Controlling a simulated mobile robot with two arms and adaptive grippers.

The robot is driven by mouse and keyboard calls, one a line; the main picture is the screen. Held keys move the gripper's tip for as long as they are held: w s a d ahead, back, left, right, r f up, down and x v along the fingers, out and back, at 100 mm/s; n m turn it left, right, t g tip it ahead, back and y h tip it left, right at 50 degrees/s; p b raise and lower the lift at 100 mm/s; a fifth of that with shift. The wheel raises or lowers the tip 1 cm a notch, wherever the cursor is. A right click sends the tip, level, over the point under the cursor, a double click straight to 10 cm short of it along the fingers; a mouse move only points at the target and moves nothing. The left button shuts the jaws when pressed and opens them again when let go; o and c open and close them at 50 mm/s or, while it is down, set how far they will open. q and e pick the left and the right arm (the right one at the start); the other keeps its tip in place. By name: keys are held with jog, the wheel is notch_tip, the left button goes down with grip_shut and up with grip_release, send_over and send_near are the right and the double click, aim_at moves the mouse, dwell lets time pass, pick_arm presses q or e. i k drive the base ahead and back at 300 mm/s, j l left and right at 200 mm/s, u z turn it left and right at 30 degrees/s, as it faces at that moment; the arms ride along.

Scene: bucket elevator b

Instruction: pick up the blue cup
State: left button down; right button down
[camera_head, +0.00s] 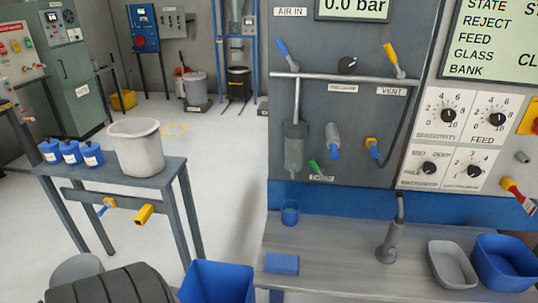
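The blue cup (290,213) stands upright near the back left of the grey workbench (335,248), in front of the blue lower edge of the control panel. Nothing covers it. Neither of my grippers shows in the head view.
A flat blue block (282,264) lies nearer the bench's front edge. A grey metal post (388,246), a grey tray (451,266) and a blue bin (505,262) stand to the right. A blue box (217,284) is below left. A side table (100,181) holds a grey bucket (136,148) and several blue containers.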

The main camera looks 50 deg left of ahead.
aim_at(290, 207)
jog(key=i+j+u, duration=0.1)
jog(key=u, duration=1.25)
jog(key=i+j+z, duration=0.2)
jog(key=z, duration=0.25)
jog(key=i+j+z, duration=0.25)
jog(key=z, duration=0.15)
jog(key=j, duration=0.1)
